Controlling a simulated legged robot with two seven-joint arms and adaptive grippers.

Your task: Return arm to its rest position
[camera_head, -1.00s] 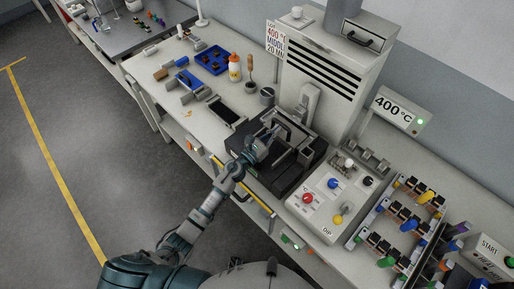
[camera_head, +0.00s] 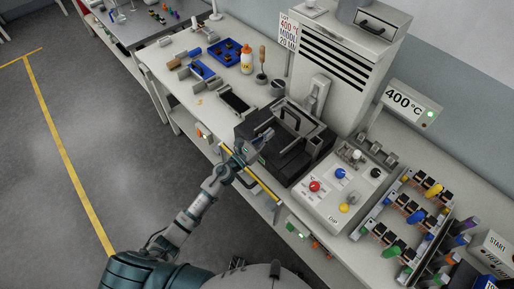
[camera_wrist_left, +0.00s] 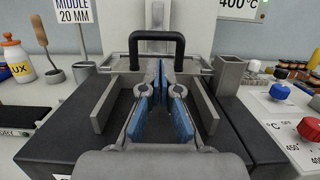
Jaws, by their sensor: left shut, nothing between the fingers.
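My left gripper (camera_head: 262,137) is at the near left edge of the black machine (camera_head: 301,158) on the bench. In the left wrist view my left gripper (camera_wrist_left: 153,105) shows its two blue-padded fingers close together with nothing between them. Beyond the fingertips stands the black handle (camera_wrist_left: 157,38) on the machine's metal frame, apart from the fingers as far as I can tell. My left arm (camera_head: 195,207) reaches up from the bottom left. My right gripper is not in either view.
A white control panel (camera_head: 328,200) with coloured knobs is right of the machine. Racks (camera_head: 418,200) with coloured parts stand farther right. Floor left of the bench is clear.

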